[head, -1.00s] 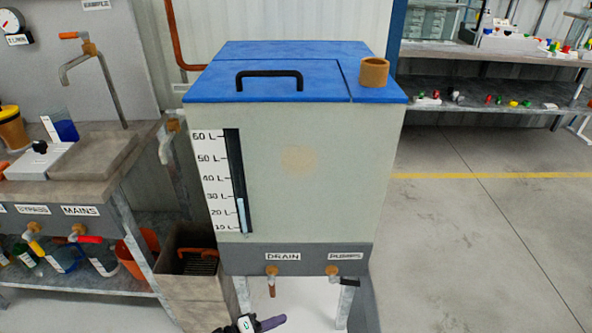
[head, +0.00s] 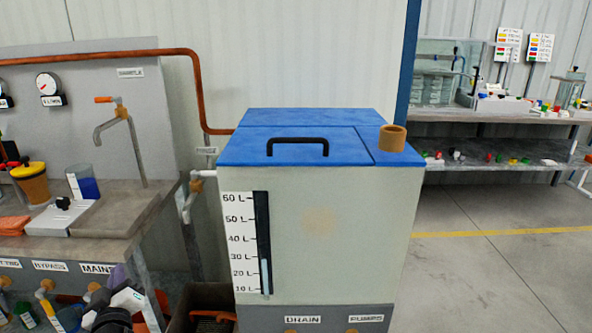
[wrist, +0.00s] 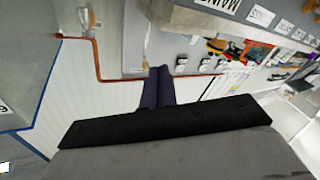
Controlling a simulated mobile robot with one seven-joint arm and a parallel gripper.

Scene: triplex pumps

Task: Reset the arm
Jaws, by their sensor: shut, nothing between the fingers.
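My gripper (wrist: 160,72) shows in the wrist view as two purple fingers pressed together with nothing between them. In the head view my gripper (head: 118,275) is at the lower left, its purple fingers in front of the bench front near the MAINS label. The rest of my arm is mostly cut off by the lower edge of the picture.
A pale tank (head: 330,235) with a blue lid (head: 300,146) stands at centre, a brown cup (head: 392,138) on its lid. The bench (head: 85,222) is at left, with a tap (head: 120,125) above. A brown bin (head: 205,296) sits between them. Floor at right is clear.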

